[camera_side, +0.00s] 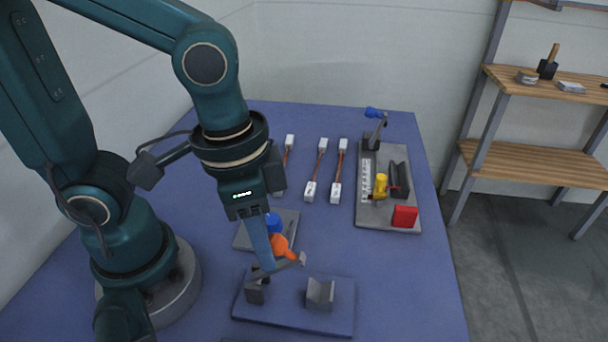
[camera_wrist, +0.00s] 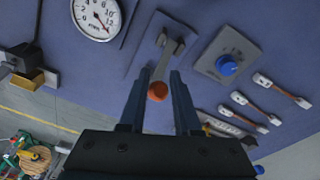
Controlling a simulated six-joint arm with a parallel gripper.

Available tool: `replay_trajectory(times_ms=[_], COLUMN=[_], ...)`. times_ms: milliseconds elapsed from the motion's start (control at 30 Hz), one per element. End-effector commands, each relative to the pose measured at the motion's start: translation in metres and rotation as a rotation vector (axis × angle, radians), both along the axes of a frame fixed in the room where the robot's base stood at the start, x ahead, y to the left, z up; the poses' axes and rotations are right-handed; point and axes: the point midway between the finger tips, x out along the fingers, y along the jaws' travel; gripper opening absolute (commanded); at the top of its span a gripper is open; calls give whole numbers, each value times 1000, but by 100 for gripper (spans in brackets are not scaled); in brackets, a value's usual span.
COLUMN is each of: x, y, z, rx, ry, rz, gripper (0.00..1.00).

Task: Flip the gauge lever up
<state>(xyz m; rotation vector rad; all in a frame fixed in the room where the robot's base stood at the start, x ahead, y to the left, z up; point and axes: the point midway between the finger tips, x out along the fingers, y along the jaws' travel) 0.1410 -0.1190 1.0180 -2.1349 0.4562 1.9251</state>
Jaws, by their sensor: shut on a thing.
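The gauge lever is a grey bar with an orange knob (camera_wrist: 157,91), on a bracket plate (camera_wrist: 150,52). In the wrist view it runs between the two fingers of my gripper (camera_wrist: 160,76), which is shut on it. In the side view my gripper (camera_side: 267,266) reaches down at the lever, and the orange knob (camera_side: 281,244) shows just right of the fingers. The contact itself is partly hidden. A round white gauge (camera_wrist: 97,18) with a red needle shows up left of the lever in the wrist view.
A blue knob (camera_wrist: 226,65) on its own plate sits close beside the lever; it also shows in the side view (camera_side: 273,221). Several rods with white ends (camera_side: 312,188) lie behind. A grey fixture plate (camera_side: 375,216) with yellow and red parts stands right. The blue mat's right front is clear.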

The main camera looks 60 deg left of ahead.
Motion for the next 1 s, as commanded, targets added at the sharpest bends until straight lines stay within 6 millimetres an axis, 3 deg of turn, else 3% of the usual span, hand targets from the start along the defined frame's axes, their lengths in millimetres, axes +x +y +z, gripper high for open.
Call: replay_trajectory(times_ms=[100, 400, 1000], x=[-5, -17, -18], y=[13, 25, 27], z=[1, 1, 1], rx=[17, 14, 12], ry=[-10, -18, -23], rz=[0, 2, 1], gripper=[0, 0, 0])
